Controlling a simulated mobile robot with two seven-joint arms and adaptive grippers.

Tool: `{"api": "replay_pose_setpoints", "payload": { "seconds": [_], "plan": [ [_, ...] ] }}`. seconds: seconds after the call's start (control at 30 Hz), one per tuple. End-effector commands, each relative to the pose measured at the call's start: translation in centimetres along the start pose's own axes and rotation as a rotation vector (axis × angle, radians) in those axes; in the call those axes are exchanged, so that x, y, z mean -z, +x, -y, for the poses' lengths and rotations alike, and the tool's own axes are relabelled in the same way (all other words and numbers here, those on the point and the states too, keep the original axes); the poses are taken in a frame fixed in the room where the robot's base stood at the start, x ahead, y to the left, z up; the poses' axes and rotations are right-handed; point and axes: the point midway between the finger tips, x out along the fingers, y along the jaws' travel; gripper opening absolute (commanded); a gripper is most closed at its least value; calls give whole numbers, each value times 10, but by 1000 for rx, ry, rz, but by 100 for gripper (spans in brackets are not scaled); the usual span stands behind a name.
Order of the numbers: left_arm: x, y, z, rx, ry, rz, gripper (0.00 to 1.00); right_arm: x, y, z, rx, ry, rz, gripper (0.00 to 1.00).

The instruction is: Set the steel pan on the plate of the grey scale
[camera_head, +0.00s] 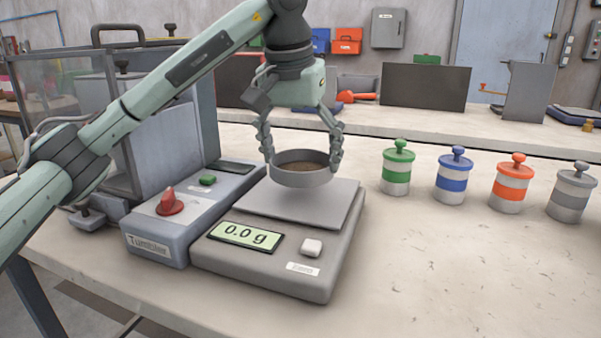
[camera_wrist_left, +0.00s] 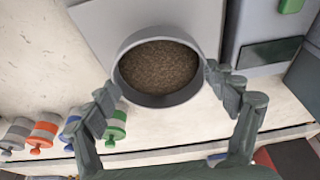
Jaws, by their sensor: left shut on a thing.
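The steel pan (camera_head: 301,177) is a round grey dish with brown pellets in it. My left gripper (camera_head: 300,157) is shut on the pan from two opposite sides and holds it level. The pan is over the square plate (camera_head: 276,205) of the grey scale (camera_head: 265,275), whose display reads 0.0 g. In the left wrist view the pan (camera_wrist_left: 125,88) sits between my fingers, with the plate (camera_wrist_left: 98,30) behind it. The pan's underside is hidden, and a small gap to the plate seems to remain. My right gripper is not in view.
The tumbler (camera_head: 165,232) with a red knob stands left of the scale. Green (camera_head: 396,172), blue (camera_head: 452,178), orange (camera_head: 511,186) and grey (camera_head: 571,195) lidded jars stand in a row to the right. The table front right is clear.

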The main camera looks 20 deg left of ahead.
Motion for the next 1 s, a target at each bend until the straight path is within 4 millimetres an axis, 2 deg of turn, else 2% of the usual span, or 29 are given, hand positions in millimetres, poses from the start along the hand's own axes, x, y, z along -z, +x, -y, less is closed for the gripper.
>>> {"api": "replay_pose_setpoints", "payload": {
  "seconds": [0.03, 0.2, 0.6, 0.63, 0.7, 0.73, 1.0],
  "plan": [
    [-4, 11, 0, -1, 2, 5, 56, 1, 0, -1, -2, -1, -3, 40],
    [-8, 27, 0, -1, 0, 2, 56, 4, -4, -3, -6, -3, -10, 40],
    [-10, 31, 0, 0, 0, 1, 56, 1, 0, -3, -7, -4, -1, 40],
    [-9, 30, 0, 0, 0, 1, 89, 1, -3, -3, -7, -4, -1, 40],
    [-9, 30, 0, 0, 0, 1, 98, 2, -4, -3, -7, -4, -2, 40],
    [-9, 30, 0, 0, 0, 1, 100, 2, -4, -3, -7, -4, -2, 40],
    [-9, 30, 0, 0, 0, 1, 100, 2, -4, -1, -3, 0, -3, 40]
  ]
}}
